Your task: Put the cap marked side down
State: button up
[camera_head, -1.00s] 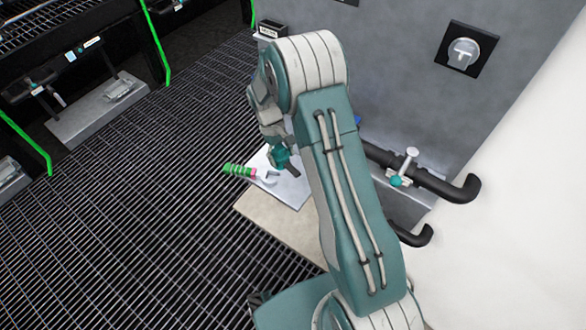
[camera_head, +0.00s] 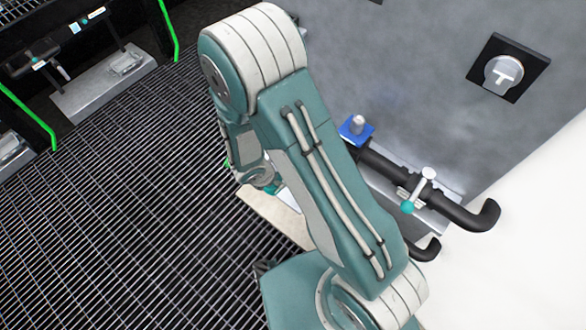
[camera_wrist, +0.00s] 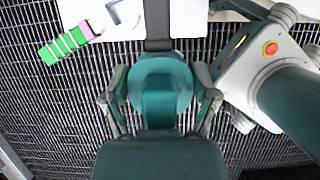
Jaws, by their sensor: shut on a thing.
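A round teal piece with a raised bar across it, which looks like the cap (camera_wrist: 160,75), sits between the fingers of my gripper (camera_wrist: 161,98) in the wrist view. The grey fingers press on it from the left and right. No mark shows on the side facing the wrist camera, and its other side is hidden. In the head view my gripper (camera_head: 266,184) hangs low behind my arm, above the pale board, and only a bit of teal shows by it.
A white plate (camera_wrist: 188,20) with a grey tool end lies above the cap in the wrist view; a green, pink-banded handle (camera_wrist: 66,45) lies beside it. A pale board (camera_head: 268,214) lies on the grating. Black pipes (camera_head: 452,205) with a valve (camera_head: 420,190) and a blue fitting (camera_head: 356,130) line the wall.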

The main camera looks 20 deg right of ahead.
jog(key=w+d+f, duration=0.1)
jog(key=d+f, duration=0.1)
jog(key=d, duration=0.1)
jog(key=w+d+f, duration=0.1)
jog(key=d+f, duration=0.2)
jog(key=d, duration=0.1)
jog(key=w+d+f, duration=0.2)
jog(key=d+f, duration=0.1)
jog(key=d, duration=0.1)
jog(key=shift+w, duration=0.1)
jog(key=shift+w+d+f, duration=0.2)
jog(key=shift+d+f, duration=0.15)
jog(key=shift+f, duration=0.25)
jog(key=shift+w+d+f, duration=0.1)
jog(key=shift+d+f, duration=0.05)
jog(key=shift+f, duration=1.65)
jog(key=o, duration=1.1)
jog(key=shift+f, duration=0.1)
